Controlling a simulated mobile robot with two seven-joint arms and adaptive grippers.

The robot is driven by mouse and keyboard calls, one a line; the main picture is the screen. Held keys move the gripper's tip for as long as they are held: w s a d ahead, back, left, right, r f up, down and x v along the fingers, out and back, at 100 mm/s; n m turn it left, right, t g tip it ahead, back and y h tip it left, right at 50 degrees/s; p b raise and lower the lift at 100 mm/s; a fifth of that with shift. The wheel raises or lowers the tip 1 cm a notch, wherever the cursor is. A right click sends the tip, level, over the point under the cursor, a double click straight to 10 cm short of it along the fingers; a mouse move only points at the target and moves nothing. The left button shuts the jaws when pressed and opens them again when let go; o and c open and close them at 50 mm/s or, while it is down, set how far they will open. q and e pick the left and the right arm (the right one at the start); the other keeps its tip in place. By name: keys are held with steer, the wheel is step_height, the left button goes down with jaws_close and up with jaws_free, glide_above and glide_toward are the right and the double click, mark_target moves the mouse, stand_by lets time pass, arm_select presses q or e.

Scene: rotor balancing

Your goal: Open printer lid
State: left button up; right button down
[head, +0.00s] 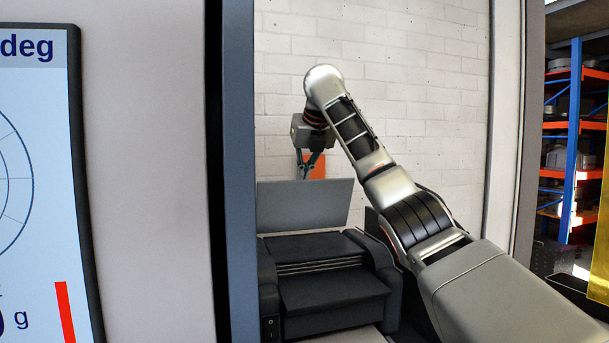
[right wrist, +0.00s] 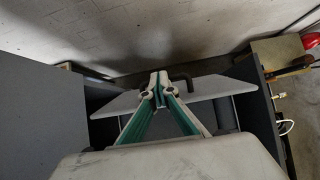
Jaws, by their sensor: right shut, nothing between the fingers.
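The dark printer (head: 330,290) stands in a recess beyond the dark post in the head view. Its grey lid (head: 305,205) stands raised and nearly upright at the printer's back, leaving the slotted black interior uncovered. The lid also shows in the right wrist view as a pale panel (right wrist: 110,105) across the middle. My right gripper (head: 306,172) is above the lid's top edge, fingers pointing down. In the right wrist view its teal-lined fingers (right wrist: 160,80) meet at the tips, with nothing between them. I cannot tell whether they touch the lid. My left gripper is out of view.
An orange patch (head: 315,165) is on the white brick wall (head: 420,80) behind the lid. A screen (head: 30,180) and dark post (head: 240,180) flank the recess on the left. Blue-and-orange shelving (head: 571,140) stands at the right.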

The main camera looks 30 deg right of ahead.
steer(key=shift+f, duration=0.15)
steer(key=shift+s+a+r, duration=0.1)
steer(key=shift+s+r, duration=0.05)
steer(key=shift+r, duration=0.3)
steer(key=v, duration=1.1)
steer(key=shift+s, duration=0.15)
